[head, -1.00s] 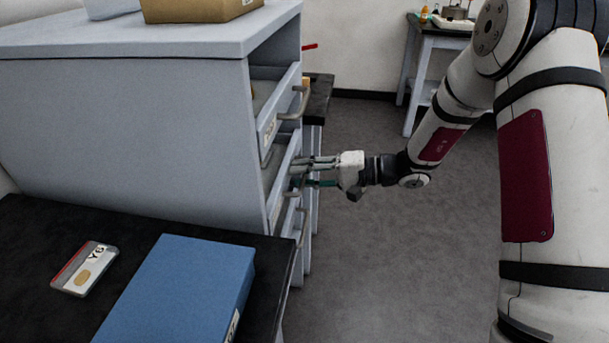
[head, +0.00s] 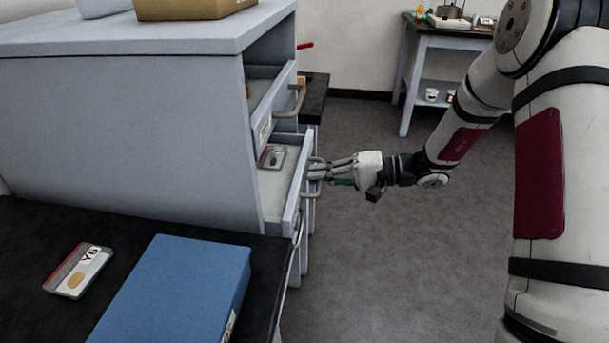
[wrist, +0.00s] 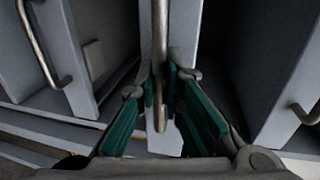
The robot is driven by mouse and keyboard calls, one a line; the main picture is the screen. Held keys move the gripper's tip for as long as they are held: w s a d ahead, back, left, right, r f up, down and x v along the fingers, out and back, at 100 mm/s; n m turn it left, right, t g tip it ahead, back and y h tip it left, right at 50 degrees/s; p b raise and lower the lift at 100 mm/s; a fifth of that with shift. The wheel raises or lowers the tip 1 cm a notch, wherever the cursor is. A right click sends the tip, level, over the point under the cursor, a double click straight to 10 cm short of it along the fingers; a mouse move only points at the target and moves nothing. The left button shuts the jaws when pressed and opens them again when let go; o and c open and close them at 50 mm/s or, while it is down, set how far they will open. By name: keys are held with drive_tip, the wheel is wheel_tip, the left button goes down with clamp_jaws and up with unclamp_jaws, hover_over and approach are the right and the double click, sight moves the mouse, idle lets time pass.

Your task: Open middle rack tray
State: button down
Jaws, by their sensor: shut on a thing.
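The middle tray (head: 301,186) of the grey rack (head: 130,128) is pulled part of the way out in the head view. A card-like item (head: 272,156) lies inside it. My gripper (head: 318,172) is at the tray's front and shut on its handle. In the wrist view the handle (wrist: 160,60) runs between the green finger pads of my gripper (wrist: 161,108). The upper tray (head: 275,112) with its own handle sits above. The lower tray is mostly hidden.
A black bench (head: 30,235) in front holds a blue binder (head: 180,290) and a card marked Y6 (head: 78,270). A box (head: 190,8) stands on the rack. A side table (head: 440,50) is at the back. The floor (head: 370,260) right of the rack is clear.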

drive_tip(key=f+v, duration=0.2)
drive_tip(key=v, duration=0.8)
drive_tip(key=d+f+b+v, duration=0.1)
drive_tip(key=f+v, duration=0.1)
drive_tip(key=v, duration=0.9)
drive_tip(key=shift+s+d+f+b, duration=0.15)
drive_tip(key=shift+s+d+b, duration=0.05)
drive_tip(key=shift+d+b, duration=0.1)
drive_tip(key=c, duration=1.7)
unclamp_jaws()
drive_tip(key=v, duration=1.2)
